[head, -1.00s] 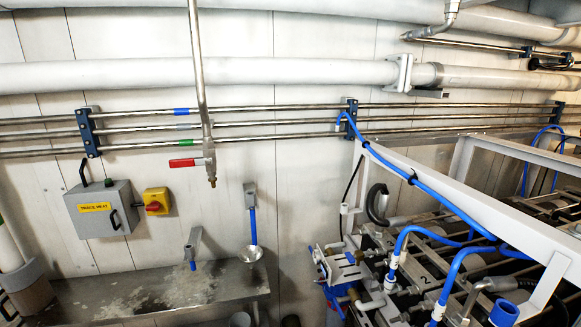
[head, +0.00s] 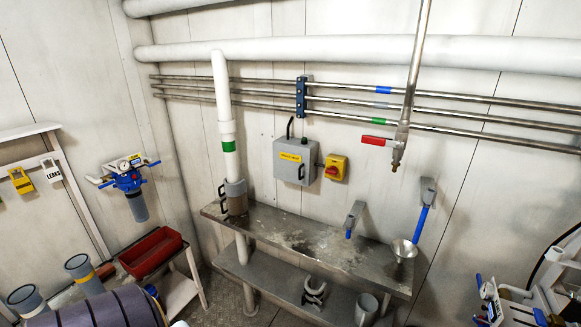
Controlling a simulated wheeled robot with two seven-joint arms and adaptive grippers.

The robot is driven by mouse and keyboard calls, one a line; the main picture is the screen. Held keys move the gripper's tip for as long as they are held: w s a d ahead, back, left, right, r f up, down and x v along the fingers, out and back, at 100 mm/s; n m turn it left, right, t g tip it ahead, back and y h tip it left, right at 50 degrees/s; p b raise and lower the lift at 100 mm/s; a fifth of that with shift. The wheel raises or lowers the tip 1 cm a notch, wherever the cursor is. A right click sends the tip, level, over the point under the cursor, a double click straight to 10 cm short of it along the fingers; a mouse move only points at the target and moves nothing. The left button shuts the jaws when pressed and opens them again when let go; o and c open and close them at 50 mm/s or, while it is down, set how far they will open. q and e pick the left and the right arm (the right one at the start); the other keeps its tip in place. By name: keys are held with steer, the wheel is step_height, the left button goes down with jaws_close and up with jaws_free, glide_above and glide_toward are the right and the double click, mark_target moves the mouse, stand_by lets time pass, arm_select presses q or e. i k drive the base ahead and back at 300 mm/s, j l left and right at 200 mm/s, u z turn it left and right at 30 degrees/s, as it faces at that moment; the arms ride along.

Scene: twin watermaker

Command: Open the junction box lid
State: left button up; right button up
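The junction box (head: 295,161) is a grey box on the back wall, above the left part of the steel shelf. It has a yellow label (head: 291,157) on its front and a dark handle (head: 301,172) on the right side of its front. Its lid looks closed. Neither of my grippers is in the head view.
A yellow and red switch (head: 335,168) is right of the box. A steel shelf (head: 290,235) runs below, holding a ladle (head: 403,248). A white pipe (head: 228,140) stands left of the box. A red tray (head: 150,252) sits on a stand at left.

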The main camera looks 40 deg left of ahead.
mark_target(292, 162)
steer(key=l+u, duration=0.1)
steer(key=u, duration=0.4)
steer(key=l+u, duration=0.1)
steer(key=u, duration=0.35)
steer(key=k+u, duration=0.1)
steer(key=u, duration=0.4)
steer(key=j+z, duration=0.1)
steer(key=j, duration=0.15)
steer(key=i+j+z, duration=0.15)
steer(key=j, duration=0.2)
